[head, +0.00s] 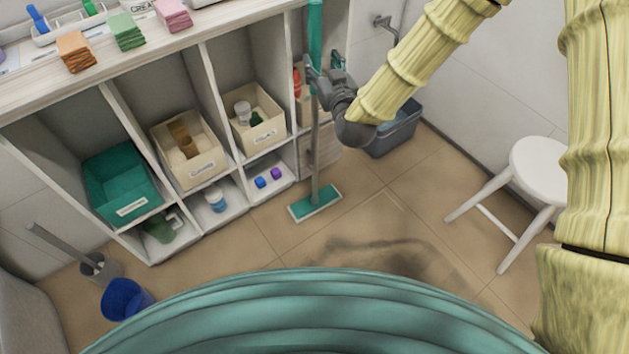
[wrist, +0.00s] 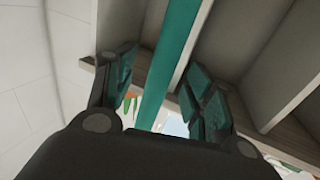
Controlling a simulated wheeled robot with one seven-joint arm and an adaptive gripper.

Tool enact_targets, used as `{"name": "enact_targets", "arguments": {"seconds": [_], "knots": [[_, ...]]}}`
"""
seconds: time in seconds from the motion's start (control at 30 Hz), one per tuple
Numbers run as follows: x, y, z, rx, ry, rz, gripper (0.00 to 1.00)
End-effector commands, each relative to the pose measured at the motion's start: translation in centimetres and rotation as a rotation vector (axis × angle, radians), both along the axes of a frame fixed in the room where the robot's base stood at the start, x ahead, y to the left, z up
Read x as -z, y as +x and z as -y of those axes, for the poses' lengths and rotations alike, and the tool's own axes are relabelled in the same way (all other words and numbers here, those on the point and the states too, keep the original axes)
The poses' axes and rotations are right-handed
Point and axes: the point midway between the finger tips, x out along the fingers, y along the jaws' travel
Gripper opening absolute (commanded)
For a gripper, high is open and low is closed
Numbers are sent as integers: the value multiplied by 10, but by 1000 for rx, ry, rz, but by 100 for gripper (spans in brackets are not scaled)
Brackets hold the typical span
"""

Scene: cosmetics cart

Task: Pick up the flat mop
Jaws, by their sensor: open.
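The flat mop (head: 315,201) stands upright on the tiled floor in front of the shelf unit in the head view. It has a flat teal and white head, a grey lower pole and a teal upper handle. My gripper (head: 322,72) is at the pole, near where grey meets teal. In the wrist view the teal handle (wrist: 171,62) runs between the two fingers of my gripper (wrist: 160,92). The fingers are apart, with space on both sides of the handle. I cannot tell whether either finger touches it.
The cubby shelf unit (head: 208,62) with bins stands left of and behind the mop. A grey bucket (head: 392,132) is by the wall, and a white stool (head: 545,172) stands at right. A blue bin (head: 126,299) is at lower left. The floor before the mop is clear.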

Motion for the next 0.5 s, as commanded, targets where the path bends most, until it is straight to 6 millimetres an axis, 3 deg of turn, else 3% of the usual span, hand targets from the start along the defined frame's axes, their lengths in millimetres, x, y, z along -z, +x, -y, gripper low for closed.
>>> {"name": "enact_targets", "arguments": {"seconds": [0.3, 0.5], "knots": [[-3, 35, -16, -1, 0, 1, 53], [-4, 42, -18, -1, 0, 1, 53]]}}
